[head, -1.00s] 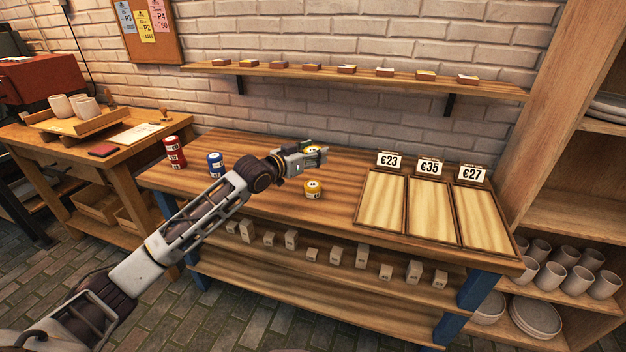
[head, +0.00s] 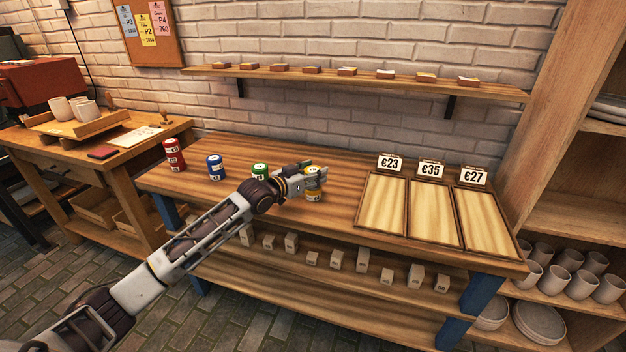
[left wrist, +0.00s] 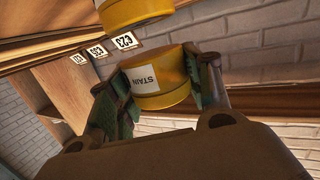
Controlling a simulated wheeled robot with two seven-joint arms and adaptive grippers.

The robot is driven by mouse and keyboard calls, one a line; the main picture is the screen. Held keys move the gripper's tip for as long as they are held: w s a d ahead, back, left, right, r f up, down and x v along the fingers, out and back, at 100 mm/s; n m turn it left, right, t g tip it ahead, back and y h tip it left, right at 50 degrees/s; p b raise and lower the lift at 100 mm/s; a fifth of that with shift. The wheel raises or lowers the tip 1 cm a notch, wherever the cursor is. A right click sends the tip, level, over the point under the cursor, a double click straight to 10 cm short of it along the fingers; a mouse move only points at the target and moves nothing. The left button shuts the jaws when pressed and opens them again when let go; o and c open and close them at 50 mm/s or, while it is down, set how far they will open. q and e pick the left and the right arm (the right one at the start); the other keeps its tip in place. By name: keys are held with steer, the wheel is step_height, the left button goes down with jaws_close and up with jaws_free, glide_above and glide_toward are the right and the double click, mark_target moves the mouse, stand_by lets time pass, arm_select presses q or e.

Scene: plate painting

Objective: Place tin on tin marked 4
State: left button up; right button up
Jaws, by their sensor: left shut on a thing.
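My left gripper (head: 310,178) is shut on a yellow tin. The held tin shows between its green-padded fingers in the left wrist view (left wrist: 158,82), with a white label reading STAIN upside down. Another yellow tin (head: 313,197) stands on the table right under the gripper. It also shows at the top edge of the left wrist view (left wrist: 135,12), with a small gap between the two tins. The number on the lower tin is too small to read here. My right gripper is not in view.
A green tin stack (head: 259,171), a blue stack (head: 215,167) and a red stack (head: 173,154) stand left on the table (head: 340,160). Three wooden trays (head: 384,203) with price signs lie at the right. A wall shelf (head: 350,82) runs behind. The table's middle back is clear.

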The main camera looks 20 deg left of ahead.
arm_select(q)
steer(key=shift+f, duration=1)
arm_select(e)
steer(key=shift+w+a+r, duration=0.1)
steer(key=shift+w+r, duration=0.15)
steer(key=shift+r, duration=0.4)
arm_select(q)
steer(key=shift+f, duration=0.1)
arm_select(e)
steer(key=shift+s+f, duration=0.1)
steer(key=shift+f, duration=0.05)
arm_select(q)
steer(key=o, duration=1.1)
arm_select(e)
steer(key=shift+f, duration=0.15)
